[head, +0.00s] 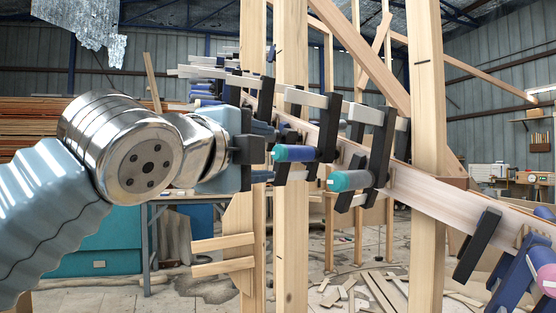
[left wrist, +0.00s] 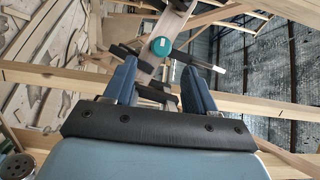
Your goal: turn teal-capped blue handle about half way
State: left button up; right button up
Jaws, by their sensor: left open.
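A blue clamp handle with a teal cap (head: 294,153) points toward my left arm from a clamp on the curved wooden stringer (head: 440,199). A second clamp handle with a teal end (head: 348,181) sits lower and to its right. My left gripper (head: 268,152) is open, level with the upper handle and just left of its capped end. In the left wrist view a teal cap with a small white label (left wrist: 160,46) shows end-on, in the gap between the fingers and beyond their tips. My right gripper is not in view.
Upright wooden posts (head: 291,230) (head: 427,100) stand close around the handles. Black clamp bars (head: 381,146) stick out beside them. A pink-capped handle (head: 546,279) is at the lower right. Wood scraps (head: 378,290) litter the floor.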

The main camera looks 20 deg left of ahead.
pick_arm(q)
jog(key=shift+s+a, duration=0.15)
jog(key=shift+s, duration=0.75)
jog(key=shift+s+a, duration=0.15)
jog(key=shift+s, duration=0.75)
jog(key=shift+s, duration=0.1)
jog(key=shift+s+a, duration=0.3)
jog(key=shift+s, duration=0.1)
